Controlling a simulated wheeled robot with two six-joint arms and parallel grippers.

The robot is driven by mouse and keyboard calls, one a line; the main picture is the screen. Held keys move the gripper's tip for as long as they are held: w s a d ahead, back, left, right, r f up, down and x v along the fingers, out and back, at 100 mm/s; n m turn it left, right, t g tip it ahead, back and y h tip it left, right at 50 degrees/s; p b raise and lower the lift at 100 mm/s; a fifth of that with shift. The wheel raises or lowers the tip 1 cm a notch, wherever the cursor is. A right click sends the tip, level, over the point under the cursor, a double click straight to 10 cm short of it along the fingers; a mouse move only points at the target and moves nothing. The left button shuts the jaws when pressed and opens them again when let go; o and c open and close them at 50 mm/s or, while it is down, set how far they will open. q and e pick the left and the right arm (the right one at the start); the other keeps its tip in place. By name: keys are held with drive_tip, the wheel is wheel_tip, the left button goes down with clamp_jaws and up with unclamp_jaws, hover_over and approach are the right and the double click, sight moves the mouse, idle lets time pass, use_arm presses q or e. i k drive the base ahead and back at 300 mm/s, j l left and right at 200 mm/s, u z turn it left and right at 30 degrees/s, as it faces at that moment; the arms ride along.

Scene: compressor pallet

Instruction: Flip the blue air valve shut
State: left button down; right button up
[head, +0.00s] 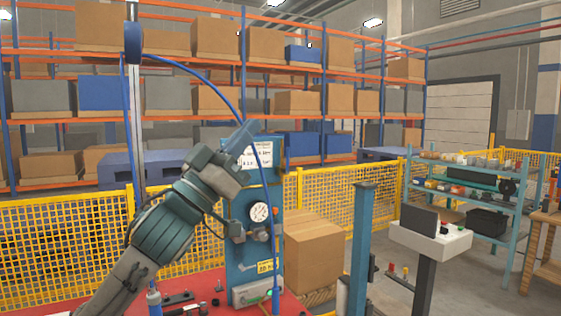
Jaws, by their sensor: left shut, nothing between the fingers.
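A blue panel (240,262) stands upright on a red surface (305,303). It carries a round white gauge (259,211) with grey fittings (237,230) just below it. I cannot make out a separate blue valve handle among these fittings; it may be hidden by my arm or blend with the panel. My left gripper (241,137) is shut and empty. It is raised in front of the panel's top left, beside a white label (257,154), well above the gauge and fittings. My right gripper is not in view.
A blue hose (242,105) hangs from a reel (133,42) and passes close to my left gripper, down across the panel. Yellow mesh fencing (60,250) runs behind. A cardboard box (313,250) and a blue post (361,245) stand right of the panel.

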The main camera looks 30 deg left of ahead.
sight(286, 171)
drive_tip(key=i+j, duration=1.6)
